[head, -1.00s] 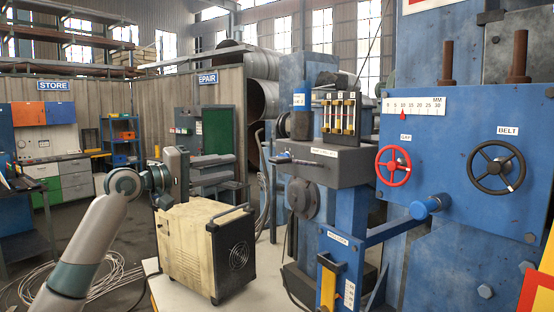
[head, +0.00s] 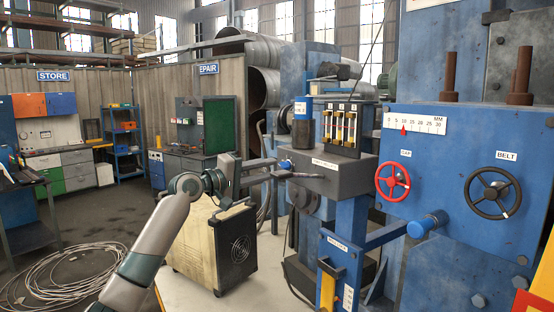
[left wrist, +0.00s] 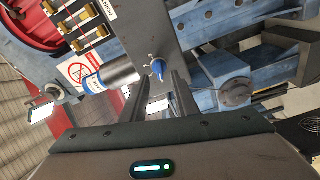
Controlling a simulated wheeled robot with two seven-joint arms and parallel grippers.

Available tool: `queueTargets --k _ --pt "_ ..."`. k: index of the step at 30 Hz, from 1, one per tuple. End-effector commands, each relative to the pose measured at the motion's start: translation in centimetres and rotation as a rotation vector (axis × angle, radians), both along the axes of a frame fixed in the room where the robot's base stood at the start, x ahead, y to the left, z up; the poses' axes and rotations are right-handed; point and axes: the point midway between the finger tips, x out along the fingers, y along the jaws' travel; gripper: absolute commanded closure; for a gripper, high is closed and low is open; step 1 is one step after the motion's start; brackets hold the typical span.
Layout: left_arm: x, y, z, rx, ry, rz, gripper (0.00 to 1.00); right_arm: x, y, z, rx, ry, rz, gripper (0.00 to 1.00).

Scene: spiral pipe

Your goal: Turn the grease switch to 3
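A small blue knob (head: 286,165), which looks like the grease switch, sits on the left side of a dark grey box (head: 345,178) with a small white label. My left gripper (head: 274,169) reaches toward that side from the left. In the left wrist view the blue knob (left wrist: 157,69) shows near the tips of my left gripper (left wrist: 157,82). The two fingers are apart, one on each side of the knob's line, and do not appear to touch it. Its number marks are too small to read. My right gripper is in neither view.
A cream cabinet (head: 197,249) stands below my left arm. Glass gauges (head: 341,127) and a dark cylinder with a blue band (head: 303,132) stand on the grey box. A red handwheel (head: 393,182) and a black handwheel (head: 493,193) are to the right.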

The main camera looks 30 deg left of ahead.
Motion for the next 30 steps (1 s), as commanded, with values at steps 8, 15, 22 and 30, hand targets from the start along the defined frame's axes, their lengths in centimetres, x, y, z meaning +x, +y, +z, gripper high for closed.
queueTargets --k 8,15,22,30 --pt "3.3 -1.5 0.3 0.000 0.002 -0.001 0.73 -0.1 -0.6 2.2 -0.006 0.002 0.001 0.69" --pt "4.0 -1.8 0.1 0.001 0.000 0.000 0.73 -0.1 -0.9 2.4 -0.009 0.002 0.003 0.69" --pt "4.0 -1.8 0.1 0.001 0.000 0.000 0.75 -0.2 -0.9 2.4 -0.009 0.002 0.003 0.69" --pt "4.0 -1.8 0.1 0.002 0.000 0.000 1.00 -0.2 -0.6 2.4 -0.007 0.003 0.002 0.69"
